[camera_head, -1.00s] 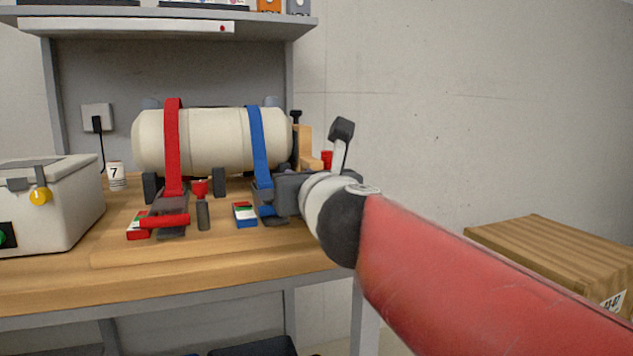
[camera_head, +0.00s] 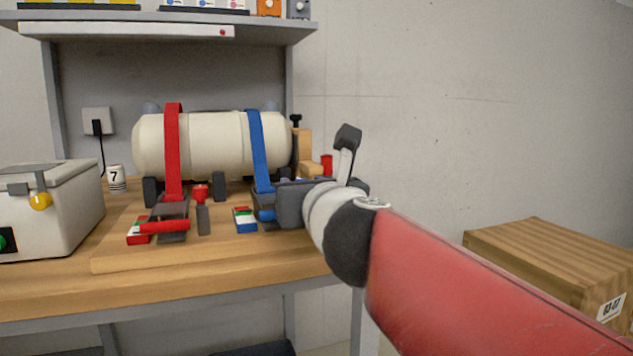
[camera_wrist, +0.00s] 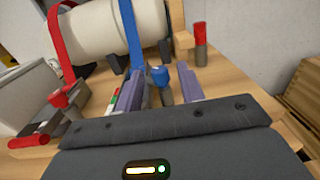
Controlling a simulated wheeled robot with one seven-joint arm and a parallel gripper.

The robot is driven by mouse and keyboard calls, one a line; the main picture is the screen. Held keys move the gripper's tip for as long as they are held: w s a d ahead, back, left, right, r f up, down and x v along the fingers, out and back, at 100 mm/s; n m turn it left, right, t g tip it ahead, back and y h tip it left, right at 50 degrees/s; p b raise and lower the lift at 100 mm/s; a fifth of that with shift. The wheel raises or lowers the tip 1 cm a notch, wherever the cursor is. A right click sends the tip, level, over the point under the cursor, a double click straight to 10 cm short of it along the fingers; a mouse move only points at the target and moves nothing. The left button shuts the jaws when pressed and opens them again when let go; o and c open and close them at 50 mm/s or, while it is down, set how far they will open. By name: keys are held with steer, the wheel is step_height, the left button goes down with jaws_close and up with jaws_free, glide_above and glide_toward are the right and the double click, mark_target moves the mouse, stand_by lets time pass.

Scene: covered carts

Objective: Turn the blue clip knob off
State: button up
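The blue clip knob (camera_wrist: 159,76) shows in the wrist view, a blue cap on a dark post, between my two fingertips. My gripper (camera_wrist: 160,88) is open, with one finger on each side of the knob and gaps between; contact is not visible. In the head view my gripper (camera_head: 285,203) is at the right part of the bench and hides the knob. A blue strap (camera_head: 258,150) runs over the cream tank (camera_head: 210,140). A blue bar handle (camera_head: 265,215) shows at the strap's foot, beside my gripper.
A red strap (camera_head: 173,150), red bar handle (camera_head: 165,226) and red knob (camera_head: 200,190) are left of the blue set. A wooden block (camera_head: 307,160) and another red-capped post (camera_wrist: 199,40) stand at the right. A shelf (camera_head: 165,20) overhangs the bench.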

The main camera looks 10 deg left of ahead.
steer(key=p+v, duration=0.1)
steer(key=v, duration=0.4)
steer(key=shift+s+d, duration=0.2)
steer(key=shift+s, duration=0.15)
steer(key=shift+o, duration=0.2)
